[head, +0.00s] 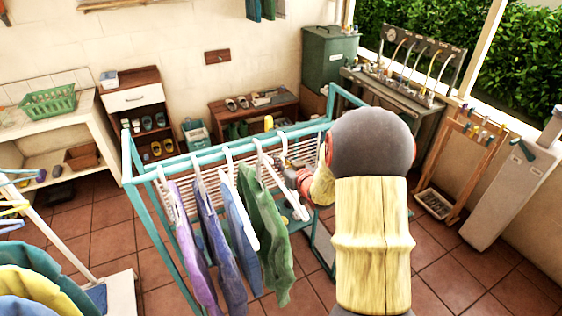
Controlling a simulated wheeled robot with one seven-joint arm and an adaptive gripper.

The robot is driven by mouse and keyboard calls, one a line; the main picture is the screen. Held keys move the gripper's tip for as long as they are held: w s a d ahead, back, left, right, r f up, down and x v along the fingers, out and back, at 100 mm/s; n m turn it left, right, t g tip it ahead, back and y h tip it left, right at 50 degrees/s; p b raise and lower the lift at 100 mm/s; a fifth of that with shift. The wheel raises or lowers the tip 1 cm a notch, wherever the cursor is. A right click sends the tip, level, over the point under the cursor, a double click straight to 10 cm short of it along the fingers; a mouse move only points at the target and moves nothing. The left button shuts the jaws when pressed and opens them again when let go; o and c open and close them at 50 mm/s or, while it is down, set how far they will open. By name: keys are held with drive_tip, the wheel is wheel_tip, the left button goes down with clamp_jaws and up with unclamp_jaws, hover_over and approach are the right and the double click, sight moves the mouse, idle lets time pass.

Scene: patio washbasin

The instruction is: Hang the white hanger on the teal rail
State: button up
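The teal rail (195,161) is the near top bar of a teal drying rack. A white hanger (284,189) with no garment visible on it is at the right part of this rail, next to a green garment. Its hook end appears at the rail, but I cannot tell whether it bears on the bar. My gripper (284,163) is close to the right side of this hanger, mostly hidden behind my own arm and small in view. I cannot tell whether its fingers are closed on the hanger.
Purple (191,245), dark blue (215,240), light blue (240,222) and green (265,230) garments hang left of the hanger. A second teal bar (258,134) runs behind. Colored hangers and garments (38,285) crowd the lower left. Tiled floor (465,285) is open at right.

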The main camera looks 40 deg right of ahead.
drive_tip(key=o, duration=0.5)
drive_tip(key=shift+s+f+p+v, duration=0.15)
drive_tip(key=shift+f+v, duration=0.3)
drive_tip(key=shift+v, duration=1.5)
drive_tip(key=shift+s+f+p+v, duration=0.1)
drive_tip(key=shift+f+v, duration=0.4)
drive_tip(key=shift+v, duration=1.5)
drive_tip(key=shift+s+f+p+v, duration=0.15)
drive_tip(key=shift+f+v, duration=0.3)
drive_tip(key=shift+v, duration=1.5)
drive_tip(key=shift+w+a, duration=0.1)
